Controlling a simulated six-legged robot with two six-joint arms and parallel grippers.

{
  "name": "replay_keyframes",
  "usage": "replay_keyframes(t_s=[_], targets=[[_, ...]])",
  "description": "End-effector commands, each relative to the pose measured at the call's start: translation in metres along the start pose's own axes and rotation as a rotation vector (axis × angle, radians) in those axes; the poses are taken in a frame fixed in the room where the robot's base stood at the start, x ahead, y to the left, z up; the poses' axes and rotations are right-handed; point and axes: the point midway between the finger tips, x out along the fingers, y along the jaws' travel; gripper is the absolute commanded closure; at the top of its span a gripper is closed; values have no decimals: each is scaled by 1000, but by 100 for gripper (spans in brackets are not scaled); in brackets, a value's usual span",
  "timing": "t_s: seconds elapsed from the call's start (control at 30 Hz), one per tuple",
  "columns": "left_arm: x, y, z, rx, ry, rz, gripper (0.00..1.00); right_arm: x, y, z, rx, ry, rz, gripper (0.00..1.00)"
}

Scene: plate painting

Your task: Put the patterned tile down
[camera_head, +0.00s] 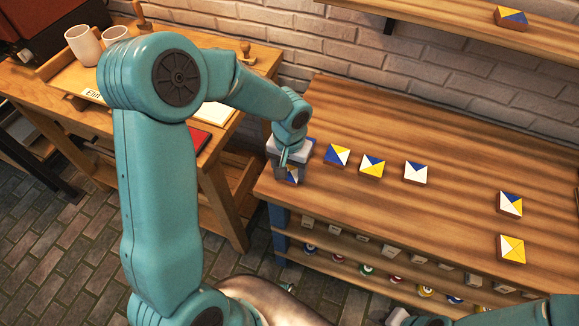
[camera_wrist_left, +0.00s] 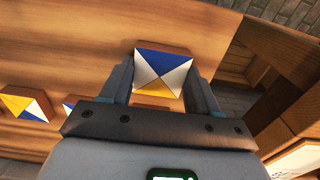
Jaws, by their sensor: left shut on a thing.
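The patterned tile (camera_wrist_left: 163,68), a wooden block with white, blue and yellow triangles on top, is between the two fingers of my left gripper (camera_wrist_left: 160,90), which is shut on it. In the head view, my left gripper (camera_head: 290,168) points down at the left end of the workbench (camera_head: 330,220). The tile (camera_head: 292,175) shows only partly there, low between the fingers. It is at or just over the bench top; I cannot tell whether it touches.
A row of similar tiles (camera_head: 337,155), (camera_head: 371,166), (camera_head: 415,173) lies just right of the gripper. Two more tiles (camera_head: 510,204), (camera_head: 512,249) lie at the right. The bench's left edge is close. The middle of the bench is clear. A wall shelf (camera_head: 450,28) holds another tile (camera_head: 511,18).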

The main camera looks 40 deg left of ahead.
Motion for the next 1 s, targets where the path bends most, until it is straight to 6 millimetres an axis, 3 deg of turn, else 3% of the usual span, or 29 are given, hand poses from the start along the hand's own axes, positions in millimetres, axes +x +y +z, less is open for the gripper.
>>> replay_keyframes(t_s=[0.17, 0.2, 0.23, 0.27, 0.53, 0.67, 1.0], targets=[[5, 0, 0, 0, 1, 0, 73, 5, 2, 0, 0, 0, 0, 57], [3, 0, 0, 0, 1, 0, 26, 4, 1, 0, 0, 0, 0, 57], [3, 0, 0, 0, 1, 0, 16, 3, 1, 0, 0, 0, 0, 57], [3, 0, 0, 0, 0, 0, 13, 3, 1, 0, 0, 0, 0, 57], [2, 0, 0, 0, 0, 0, 13, 2, 1, 0, 0, 0, 0, 57], [-8, 0, -1, -1, 5, 0, 13, -1, 0, 0, 0, 0, 0, 57], [-85, 0, -1, 0, 6, 0, 13, -5, -2, 0, 0, 0, 0, 57]])
